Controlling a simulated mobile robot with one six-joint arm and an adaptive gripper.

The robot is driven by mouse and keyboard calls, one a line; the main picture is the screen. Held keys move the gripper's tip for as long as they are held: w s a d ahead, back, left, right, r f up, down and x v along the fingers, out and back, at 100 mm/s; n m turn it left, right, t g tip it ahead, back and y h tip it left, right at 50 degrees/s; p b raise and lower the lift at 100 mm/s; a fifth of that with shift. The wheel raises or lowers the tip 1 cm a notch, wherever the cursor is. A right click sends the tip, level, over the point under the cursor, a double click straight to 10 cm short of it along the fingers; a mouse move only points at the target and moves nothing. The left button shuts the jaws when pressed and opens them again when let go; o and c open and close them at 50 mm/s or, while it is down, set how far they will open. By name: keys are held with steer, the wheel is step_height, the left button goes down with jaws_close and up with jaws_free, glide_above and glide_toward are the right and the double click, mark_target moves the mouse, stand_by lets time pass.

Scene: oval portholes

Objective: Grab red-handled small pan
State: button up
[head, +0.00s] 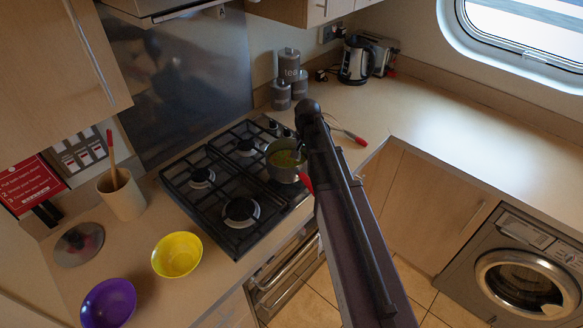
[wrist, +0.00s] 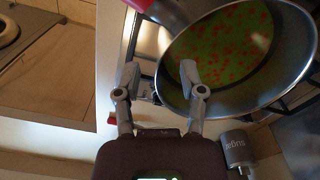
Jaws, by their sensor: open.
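The small pan (head: 284,162) sits on the right side of the black hob in the head view, with green contents. Its red handle (head: 306,182) points toward the front edge, partly hidden by my arm. In the wrist view the pan (wrist: 225,50) fills the upper right, its green contents dotted with red bits. The red handle (wrist: 138,5) shows at the top edge, beyond my fingers. My gripper (wrist: 158,75) is open, with nothing between the fingers. Its right finger overlaps the pan's rim in the picture; I cannot tell whether they touch. My arm hides the gripper in the head view.
Another red-handled item (head: 352,135) lies on the counter right of the hob. Grey canisters (head: 289,75) and a kettle (head: 356,62) stand behind; one canister (wrist: 238,148) is close to my gripper. Yellow (head: 177,254) and purple (head: 108,303) bowls are at left. The right counter is clear.

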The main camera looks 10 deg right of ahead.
mark_target(305, 168)
steer(key=shift+f, duration=0.15)
steer(key=shift+f+b, duration=2.45)
steer(key=shift+b, duration=0.15)
jaws_close()
